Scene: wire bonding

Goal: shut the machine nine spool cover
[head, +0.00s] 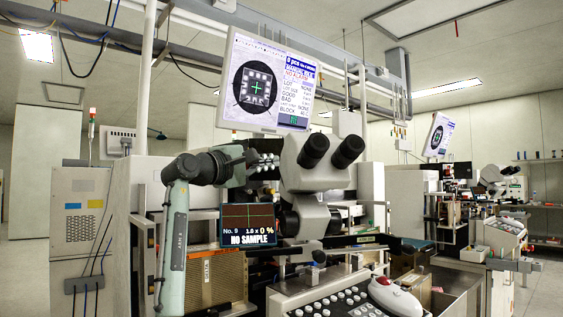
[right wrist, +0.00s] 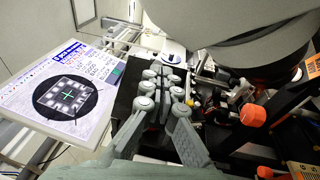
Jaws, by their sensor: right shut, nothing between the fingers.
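Machine nine is in the middle of the head view, with a small display (head: 248,225) reading "No. 9" and "NO SAMPLE". My right gripper (head: 270,160) is beside the microscope head (head: 310,165), on its left. In the right wrist view its fingers (right wrist: 168,78) are shut and empty. Beyond the fingertips is a white rounded part (right wrist: 173,57) with a dark spot; I cannot tell if it is the spool cover or whether it touches the fingers. The cover is not clearly seen in the head view. My left gripper is out of view.
A large monitor (head: 267,82) hangs above the machine. In the right wrist view the microscope body is close on the right, near an orange knob (right wrist: 253,115). A keypad (head: 335,302) and a white mouse-like controller (head: 395,297) are at the front. Another machine stands further right.

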